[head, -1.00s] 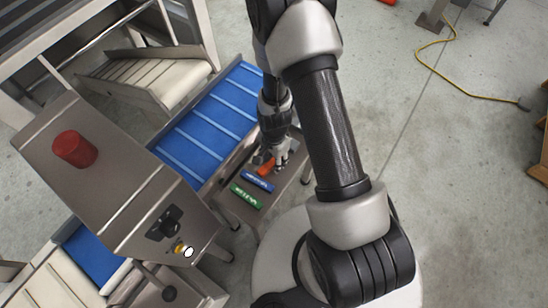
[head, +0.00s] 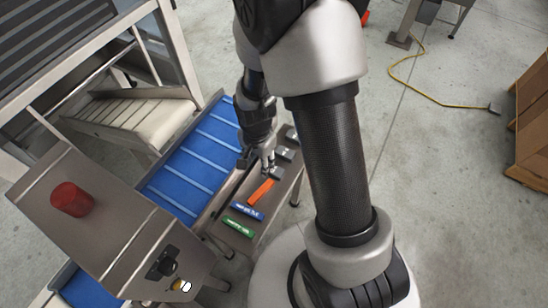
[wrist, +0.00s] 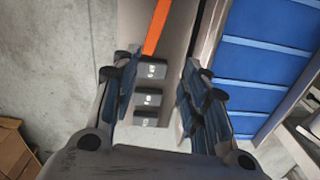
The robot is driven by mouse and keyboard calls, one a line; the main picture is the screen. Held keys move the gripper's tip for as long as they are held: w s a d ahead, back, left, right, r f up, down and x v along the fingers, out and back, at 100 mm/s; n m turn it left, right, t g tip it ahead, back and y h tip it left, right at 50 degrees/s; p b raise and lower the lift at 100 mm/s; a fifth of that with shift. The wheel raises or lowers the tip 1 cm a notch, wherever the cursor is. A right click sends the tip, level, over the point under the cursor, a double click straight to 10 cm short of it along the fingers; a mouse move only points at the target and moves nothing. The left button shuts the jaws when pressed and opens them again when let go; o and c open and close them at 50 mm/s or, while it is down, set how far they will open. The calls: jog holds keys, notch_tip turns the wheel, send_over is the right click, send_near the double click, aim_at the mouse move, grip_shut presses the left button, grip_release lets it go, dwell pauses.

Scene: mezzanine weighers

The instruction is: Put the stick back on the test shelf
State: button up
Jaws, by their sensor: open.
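An orange stick (head: 261,192) lies on the narrow metal test shelf (head: 274,203) beside the blue conveyor. A blue stick (head: 247,211) and a green stick (head: 238,227) lie in a row nearer me on the same shelf. My gripper (head: 268,164) is over the shelf, just beyond the orange stick, open with nothing between its fingers. In the wrist view, the open fingers (wrist: 160,85) straddle the line of small dark blocks (wrist: 149,97), and the orange stick (wrist: 156,28) shows ahead, cut off by the top edge.
The small dark blocks (head: 285,154) sit on the shelf's far part, close to my gripper. The blue conveyor (head: 196,160) runs along the shelf's left side. A metal cabinet with a red button (head: 72,199) stands at the left.

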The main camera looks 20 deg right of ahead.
jog(key=s+r+n+t, duration=0.2)
jog(key=s+r+n, duration=0.2)
jog(key=r, duration=0.8)
jog(key=s+r+n+t, duration=0.1)
jog(key=s+r+n, duration=0.3)
jog(key=r, duration=0.7)
jog(key=s+r+n+t, duration=0.1)
jog(key=s+r+n, duration=0.3)
jog(key=s, duration=0.3)
jog(key=shift+s+r, duration=0.35)
jog(key=shift+r, duration=0.3)
jog(key=shift+a, duration=0.1)
jog(key=shift+c, duration=0.9)
jog(key=shift+a, duration=0.1)
